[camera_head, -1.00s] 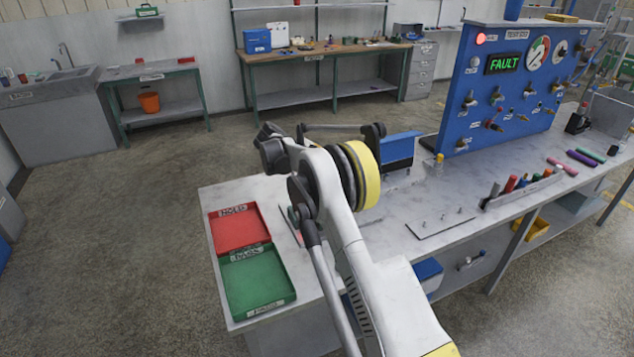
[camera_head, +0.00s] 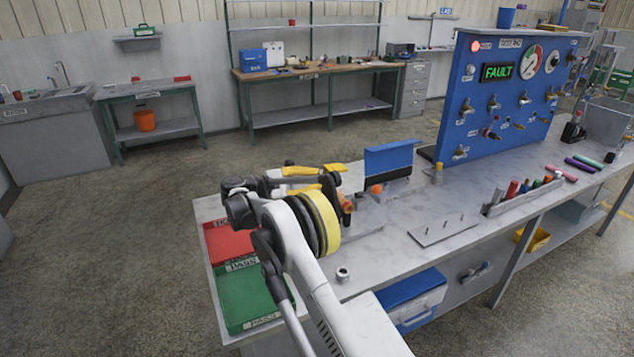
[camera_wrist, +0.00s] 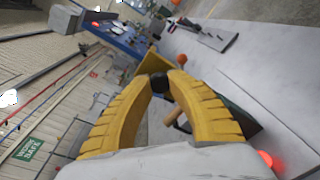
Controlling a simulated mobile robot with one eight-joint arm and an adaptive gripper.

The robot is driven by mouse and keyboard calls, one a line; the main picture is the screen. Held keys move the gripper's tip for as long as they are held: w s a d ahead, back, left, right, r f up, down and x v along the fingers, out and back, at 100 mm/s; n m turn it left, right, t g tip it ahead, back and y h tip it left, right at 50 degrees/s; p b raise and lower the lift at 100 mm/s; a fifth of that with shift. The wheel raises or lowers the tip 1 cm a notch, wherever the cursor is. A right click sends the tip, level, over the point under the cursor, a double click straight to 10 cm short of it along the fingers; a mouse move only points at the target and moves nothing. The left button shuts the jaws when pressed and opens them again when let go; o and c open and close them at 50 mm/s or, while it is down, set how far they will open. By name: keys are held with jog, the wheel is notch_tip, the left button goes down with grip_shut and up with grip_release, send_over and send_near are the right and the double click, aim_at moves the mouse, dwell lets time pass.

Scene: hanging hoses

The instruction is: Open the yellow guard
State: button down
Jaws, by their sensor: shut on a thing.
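The yellow guard (camera_wrist: 153,63) shows in the wrist view as a flat yellow plate right at the fingertips of my gripper (camera_wrist: 161,84). My gripper's two yellow fingers curve together, and their dark tips are closed on the guard's near edge; the exact contact is partly hidden. In the head view my gripper (camera_head: 322,180) is beyond my arm's round yellow-ringed joint, above the far left part of the bench. A small yellow piece at its tips there looks like the guard (camera_head: 336,168). What lies under the guard is largely hidden.
A blue upright panel (camera_head: 388,156) and an orange knob (camera_head: 376,189) stand just right of the gripper. The red tray (camera_head: 228,242) and green tray (camera_head: 245,298) lie at the bench's left end. The blue test board (camera_head: 505,95) reads FAULT.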

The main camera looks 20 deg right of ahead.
dwell(0.3)
jog(key=c, duration=1.2)
grip_release()
jog(key=shift+d, duration=0.15)
jog(key=shift+o, duration=0.2)
jog(key=a+r, duration=0.1)
jog(key=a, duration=1.1)
